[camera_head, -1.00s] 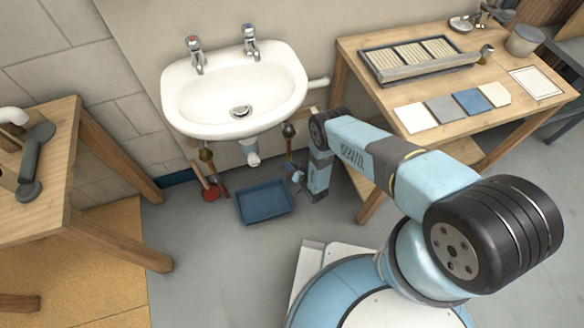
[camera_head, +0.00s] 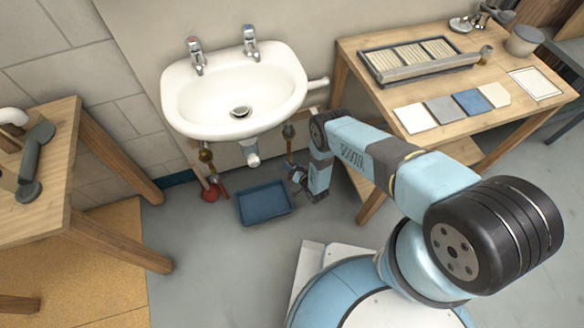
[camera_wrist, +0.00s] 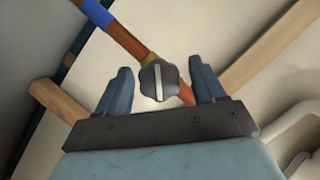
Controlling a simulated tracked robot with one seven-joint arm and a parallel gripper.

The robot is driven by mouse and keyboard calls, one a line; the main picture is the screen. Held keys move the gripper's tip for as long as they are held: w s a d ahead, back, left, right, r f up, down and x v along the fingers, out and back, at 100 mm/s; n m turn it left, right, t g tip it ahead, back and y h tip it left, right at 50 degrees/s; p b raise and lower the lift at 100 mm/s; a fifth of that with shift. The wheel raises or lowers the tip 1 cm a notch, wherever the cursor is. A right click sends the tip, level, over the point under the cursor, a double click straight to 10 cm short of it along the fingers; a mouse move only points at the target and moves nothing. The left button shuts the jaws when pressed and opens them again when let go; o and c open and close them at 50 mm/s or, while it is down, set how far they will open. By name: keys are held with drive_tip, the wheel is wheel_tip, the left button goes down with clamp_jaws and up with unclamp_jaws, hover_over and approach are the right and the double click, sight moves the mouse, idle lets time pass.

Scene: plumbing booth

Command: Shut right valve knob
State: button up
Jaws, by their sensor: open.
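My gripper (camera_wrist: 160,67) is open, with one dark finger on each side of the knob and visible gaps between. Whether the knob lies fully at fingertip depth I cannot tell. In the head view my gripper (camera_head: 298,178) is below the sink's right side, beside the right copper pipe (camera_head: 289,145); the knob there is too small to make out.
The white sink (camera_head: 235,95) hangs above, with its drain trap (camera_head: 251,155) left of my gripper. A blue tray (camera_head: 264,203) lies on the floor below. The right workbench's leg (camera_head: 375,200) is close to my arm.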

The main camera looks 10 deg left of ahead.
drive_tip(key=v, duration=1.3)
drive_tip(key=shift+s+d+r, duration=0.15)
drive_tip(key=shift+s+d, duration=0.1)
drive_tip(key=shift+s, duration=0.1)
